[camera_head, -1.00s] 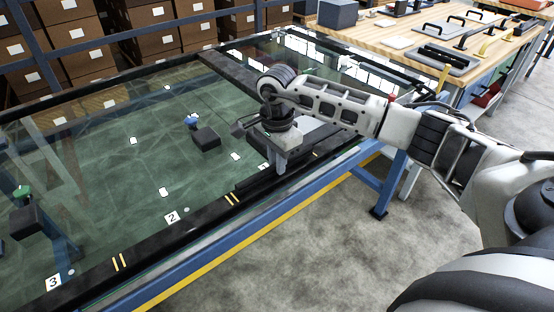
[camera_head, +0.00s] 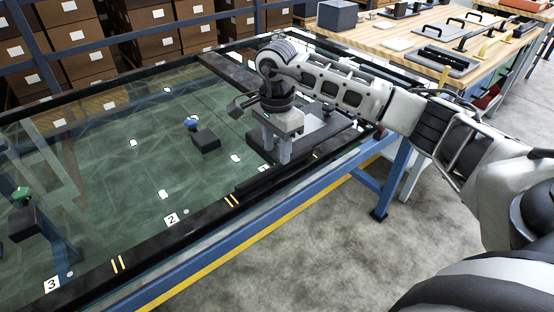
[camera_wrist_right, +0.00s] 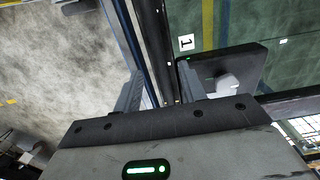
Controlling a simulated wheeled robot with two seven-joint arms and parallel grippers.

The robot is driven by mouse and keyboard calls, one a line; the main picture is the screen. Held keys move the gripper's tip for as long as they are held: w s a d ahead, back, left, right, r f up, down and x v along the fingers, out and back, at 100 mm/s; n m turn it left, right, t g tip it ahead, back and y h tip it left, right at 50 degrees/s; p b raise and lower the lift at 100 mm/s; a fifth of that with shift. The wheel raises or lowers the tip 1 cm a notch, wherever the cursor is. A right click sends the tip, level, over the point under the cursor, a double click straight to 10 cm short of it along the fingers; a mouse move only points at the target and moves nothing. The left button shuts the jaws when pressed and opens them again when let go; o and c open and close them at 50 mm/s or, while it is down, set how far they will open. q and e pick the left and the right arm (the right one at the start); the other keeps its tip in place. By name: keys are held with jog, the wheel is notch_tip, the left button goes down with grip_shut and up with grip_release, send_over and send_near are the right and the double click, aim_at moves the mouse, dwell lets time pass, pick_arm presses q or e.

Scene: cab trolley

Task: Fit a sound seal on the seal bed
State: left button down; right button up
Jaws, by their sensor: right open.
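My right gripper (camera_head: 277,148) is open, fingers pointing down, above the near edge of the glass-topped frame at its right part. In the right wrist view the same gripper (camera_wrist_right: 158,90) has its fingers apart with nothing held; the frame's black edge and blue rail pass between and beyond them. A raised black strip (camera_head: 310,157) lies along the near edge beside the fingers; I cannot tell whether it is a seal or the seal bed. A dark plate (camera_head: 330,122) with a grey knob lies close by and also shows in the wrist view (camera_wrist_right: 246,62). My left gripper is out of view.
A dark block (camera_head: 206,140) with a blue knob and another (camera_head: 25,220) with a green knob stand on the glass (camera_head: 110,170). A wooden bench (camera_head: 400,40) with handled plates is at the back right. Shelved cartons (camera_head: 85,66) stand behind. Floor in front is clear.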

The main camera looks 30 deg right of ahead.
aim_at(277, 165)
notch_tip(277, 165, up, 11)
